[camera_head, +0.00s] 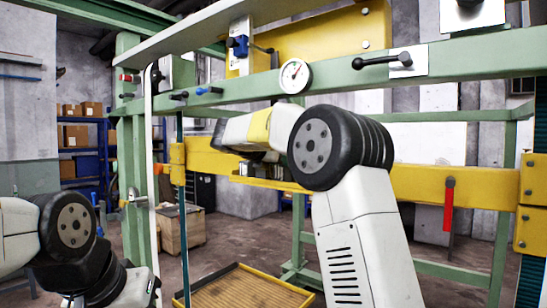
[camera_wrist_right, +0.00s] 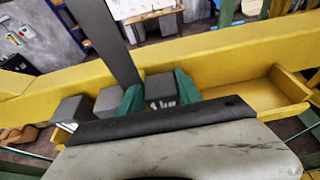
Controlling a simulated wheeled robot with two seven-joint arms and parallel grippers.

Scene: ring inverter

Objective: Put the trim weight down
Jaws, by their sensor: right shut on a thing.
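My right gripper (camera_wrist_right: 160,92) shows in the right wrist view. Its two green fingertips are closed on the sides of a dark grey block, the trim weight (camera_wrist_right: 160,87). The weight is at the yellow beam's tray (camera_wrist_right: 262,94); I cannot tell whether it touches the tray floor. Two more grey blocks (camera_wrist_right: 72,111) (camera_wrist_right: 107,101) stand to the left of the gripper. In the head view the right forearm reaches left to the yellow beam (camera_head: 430,187), and the gripper is mostly hidden behind it. The left arm shows at the lower left, without its gripper.
The tray's right part is empty. A green frame rail (camera_head: 450,62) with a dial gauge (camera_head: 295,76) and a black lever (camera_head: 385,62) crosses above the beam. A wood-coloured tray (camera_head: 240,288) lies low in front.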

